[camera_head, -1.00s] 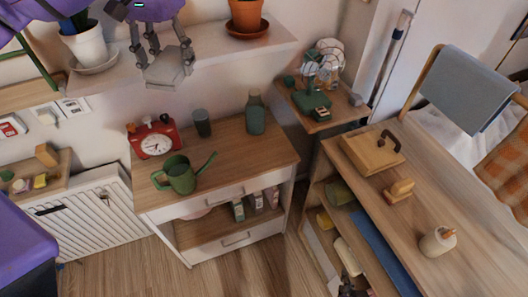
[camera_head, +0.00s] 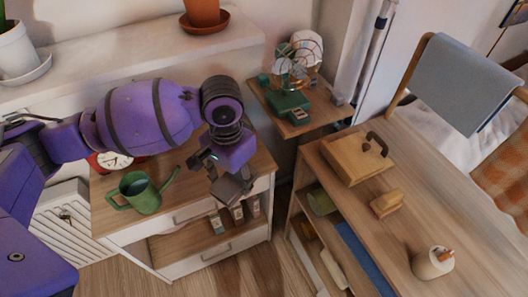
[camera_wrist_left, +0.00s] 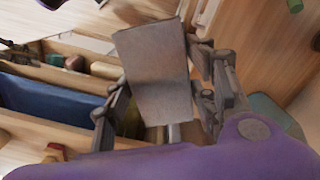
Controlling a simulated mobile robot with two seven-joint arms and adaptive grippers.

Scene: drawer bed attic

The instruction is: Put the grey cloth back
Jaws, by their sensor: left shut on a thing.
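My left gripper (camera_head: 222,178) is shut on a small flat grey cloth (camera_head: 233,188). It holds the cloth in the air over the right front of the small wooden dresser (camera_head: 255,165). In the left wrist view the cloth (camera_wrist_left: 155,72) is a stiff-looking grey rectangle between the fingers, with a shelf unit beyond it. Another, larger blue-grey cloth (camera_head: 458,82) hangs over the wooden chair back at the upper right. My right gripper is not in view.
A green watering can (camera_head: 140,192) and a red scale (camera_head: 108,160) are on the dresser. A fan (camera_head: 297,65) stands on a small side shelf. The wooden table (camera_head: 395,235) holds a box (camera_head: 350,160), a small wooden block (camera_head: 386,203) and a white jar (camera_head: 432,262).

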